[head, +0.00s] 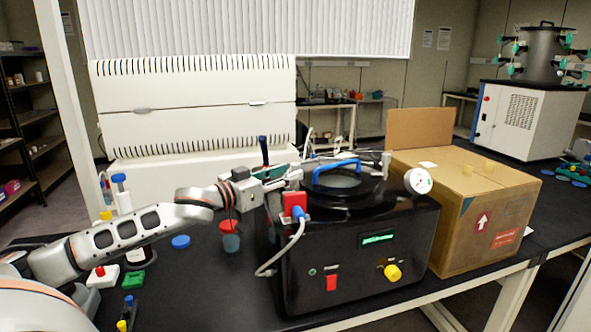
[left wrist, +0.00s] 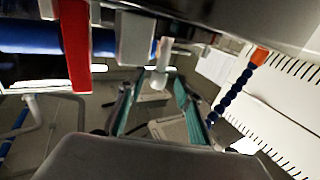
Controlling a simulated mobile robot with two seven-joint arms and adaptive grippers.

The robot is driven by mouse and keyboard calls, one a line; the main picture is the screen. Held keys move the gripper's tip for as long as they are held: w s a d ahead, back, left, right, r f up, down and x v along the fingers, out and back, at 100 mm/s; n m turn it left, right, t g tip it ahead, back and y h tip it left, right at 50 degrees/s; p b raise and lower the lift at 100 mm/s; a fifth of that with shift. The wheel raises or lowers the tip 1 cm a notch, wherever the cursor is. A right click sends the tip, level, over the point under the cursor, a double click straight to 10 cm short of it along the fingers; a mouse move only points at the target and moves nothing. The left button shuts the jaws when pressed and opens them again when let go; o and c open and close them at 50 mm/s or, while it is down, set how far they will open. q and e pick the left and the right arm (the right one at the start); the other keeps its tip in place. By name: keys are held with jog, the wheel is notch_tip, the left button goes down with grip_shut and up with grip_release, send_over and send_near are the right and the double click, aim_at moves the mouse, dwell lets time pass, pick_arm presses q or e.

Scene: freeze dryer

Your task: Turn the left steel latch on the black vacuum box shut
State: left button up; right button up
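The black vacuum box (head: 362,250) stands on the bench, its round lid carrying a blue handle (head: 335,168). My left gripper (head: 284,172) reaches in from the left at lid height, beside the box's left rim. In the left wrist view its teal-padded fingers (left wrist: 158,88) are spread apart. A pale steel rod end, seemingly the left latch (left wrist: 160,76), shows near and between the fingertips; contact cannot be told. In the head view the gripper largely hides that latch. The right steel latch (head: 386,160) stands at the lid's right side. My right gripper is not in view.
A red valve block (head: 294,205) with a grey hose (head: 285,252) is on the box's left front, close below my gripper. A cardboard box (head: 465,215) stands right of the vacuum box. A red-lidded cup (head: 229,236) and bottles stand to the left.

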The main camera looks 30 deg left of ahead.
aim_at(292, 171)
pick_arm(q)
jog(key=shift+p+x, duration=0.35)
jog(key=shift+x, duration=1.15)
jog(key=shift+w+d, duration=0.15)
jog(key=shift+w, duration=0.2)
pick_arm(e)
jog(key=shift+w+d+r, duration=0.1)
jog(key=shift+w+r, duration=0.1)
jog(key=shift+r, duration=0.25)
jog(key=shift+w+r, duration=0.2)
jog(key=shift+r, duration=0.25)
pick_arm(q)
jog(key=shift+c, duration=0.4)
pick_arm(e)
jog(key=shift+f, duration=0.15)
pick_arm(q)
grip_shut()
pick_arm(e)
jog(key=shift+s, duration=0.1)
